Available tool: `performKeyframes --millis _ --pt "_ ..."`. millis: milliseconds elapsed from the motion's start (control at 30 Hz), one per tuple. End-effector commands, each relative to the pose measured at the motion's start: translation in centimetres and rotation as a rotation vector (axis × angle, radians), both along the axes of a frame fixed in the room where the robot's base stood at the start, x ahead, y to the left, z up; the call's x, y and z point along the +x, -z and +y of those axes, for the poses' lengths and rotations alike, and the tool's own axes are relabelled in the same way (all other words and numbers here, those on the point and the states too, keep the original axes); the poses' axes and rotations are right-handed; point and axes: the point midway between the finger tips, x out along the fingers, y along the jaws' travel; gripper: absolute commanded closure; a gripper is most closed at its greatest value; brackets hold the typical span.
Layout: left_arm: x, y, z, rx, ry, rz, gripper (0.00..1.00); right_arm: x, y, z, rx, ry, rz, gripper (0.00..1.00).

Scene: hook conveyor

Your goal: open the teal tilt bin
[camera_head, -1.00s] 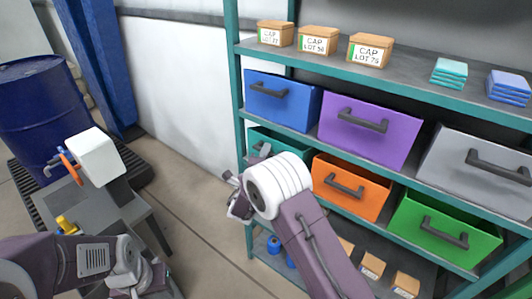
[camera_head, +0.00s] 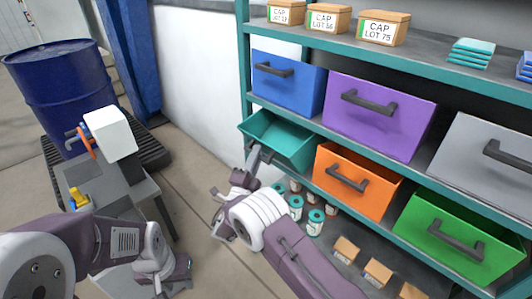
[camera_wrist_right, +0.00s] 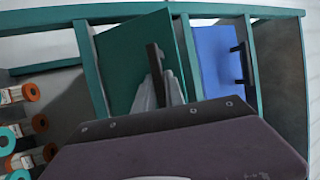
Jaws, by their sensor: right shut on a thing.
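The teal tilt bin (camera_head: 284,135) is in the head view, on the shelf below the blue bin. It is tilted forward, and its open top and inside show. In the right wrist view the teal bin's front (camera_wrist_right: 130,62) stands behind my fingers. My right gripper (camera_head: 252,165) is shut on the bin's dark handle (camera_wrist_right: 156,65), at the front of the bin. The gripper also shows in the wrist view (camera_wrist_right: 162,92). My left gripper (camera_head: 165,272) is low at the left, away from the shelf; its fingers are not clear.
Blue (camera_head: 287,84), purple (camera_head: 376,110), orange (camera_head: 352,180), green (camera_head: 455,237) and grey (camera_head: 485,150) bins surround it. Jars with teal lids (camera_head: 315,222) stand on the shelf below. A blue drum (camera_head: 58,85) and grey machine (camera_head: 118,180) are at the left.

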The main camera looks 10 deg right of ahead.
Motion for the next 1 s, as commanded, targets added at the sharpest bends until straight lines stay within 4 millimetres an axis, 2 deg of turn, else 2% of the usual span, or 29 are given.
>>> performKeyframes --millis 400,1000 --pt "0.0 0.8 0.0 0.0 0.0 0.0 0.64 -1.0 3.2 1.4 0.0 -0.003 0.005 1.0" --pt "0.0 1.0 0.0 0.0 0.0 0.0 0.64 -1.2 4.2 1.6 0.002 -0.002 0.006 1.0"
